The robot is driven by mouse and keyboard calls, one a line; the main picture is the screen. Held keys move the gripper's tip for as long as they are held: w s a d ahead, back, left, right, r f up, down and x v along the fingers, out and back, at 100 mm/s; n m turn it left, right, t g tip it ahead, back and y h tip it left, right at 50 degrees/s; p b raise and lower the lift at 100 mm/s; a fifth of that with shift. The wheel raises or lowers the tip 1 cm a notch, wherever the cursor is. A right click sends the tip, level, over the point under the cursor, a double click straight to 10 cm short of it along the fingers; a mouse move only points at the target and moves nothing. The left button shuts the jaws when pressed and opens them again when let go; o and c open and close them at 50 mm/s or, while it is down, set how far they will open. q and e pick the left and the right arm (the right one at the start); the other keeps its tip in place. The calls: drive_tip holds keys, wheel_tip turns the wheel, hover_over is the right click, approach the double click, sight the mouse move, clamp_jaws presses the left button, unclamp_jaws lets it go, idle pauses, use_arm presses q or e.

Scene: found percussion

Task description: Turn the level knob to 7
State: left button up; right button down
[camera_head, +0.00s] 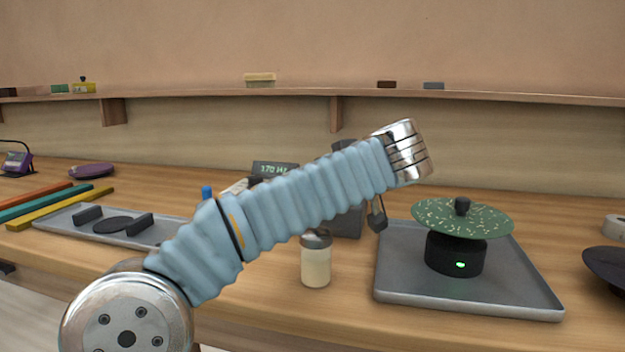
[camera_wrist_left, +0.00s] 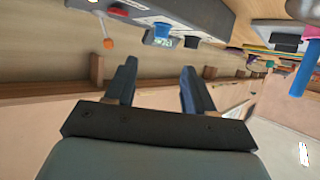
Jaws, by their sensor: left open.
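In the left wrist view a grey device (camera_wrist_left: 205,15) hangs at the top of the tilted picture. I cannot read any knob marking, nor tell which is the level knob. My left gripper (camera_wrist_left: 158,72) is open and empty, with the device beyond its fingertips and apart from them. In the head view my left arm crosses the middle and hides most of that area. A display reading about 170 Hz (camera_head: 275,169) shows behind it.
A grey tray (camera_head: 390,280) holds a black device with a green speckled disc (camera_head: 462,217). A pale jar (camera_head: 316,266) stands below my arm. Another tray (camera_head: 62,215) and coloured bars (camera_head: 45,203) lie at left. A shelf (camera_head: 300,95) runs along the wall.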

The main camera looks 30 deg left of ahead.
use_arm(q)
drive_tip(key=p+x, duration=0.1)
drive_tip(key=x, duration=1.2)
drive_tip(key=shift+f+p, duration=0.15)
drive_tip(key=shift+p, duration=0.2)
